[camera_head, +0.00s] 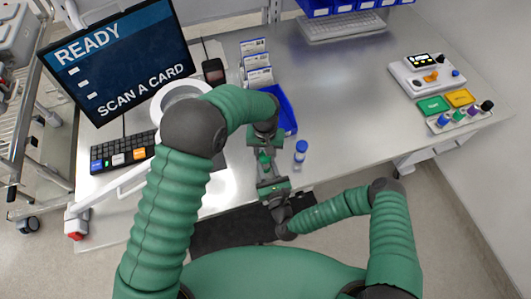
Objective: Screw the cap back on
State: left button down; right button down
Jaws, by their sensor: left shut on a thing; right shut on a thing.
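My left gripper (264,146) and my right gripper (270,180) meet nose to nose above the front part of the table. A small green-topped piece (264,157), which looks like a cap on a vial, shows between their fingers. Both grippers are shut on it or its parts. The fingers hide most of it, so I cannot tell whether the cap is seated. A clear vial with a blue cap (301,150) stands upright on the table just right of the grippers, apart from them.
A blue bin (287,118) and card packs (256,62) stand behind the grippers. A monitor (120,62) and keypad (122,150) are at left. The table's middle right is clear.

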pick_arm(q)
jog(key=c, duration=0.8)
grip_release()
notch_tip(320, 180, up, 12)
jog(key=shift+f, duration=0.1)
pick_arm(e)
jog(key=c, duration=1)
grip_release()
pick_arm(q)
jog(key=shift+d, duration=0.1)
pick_arm(e)
jog(key=shift+d, duration=0.1)
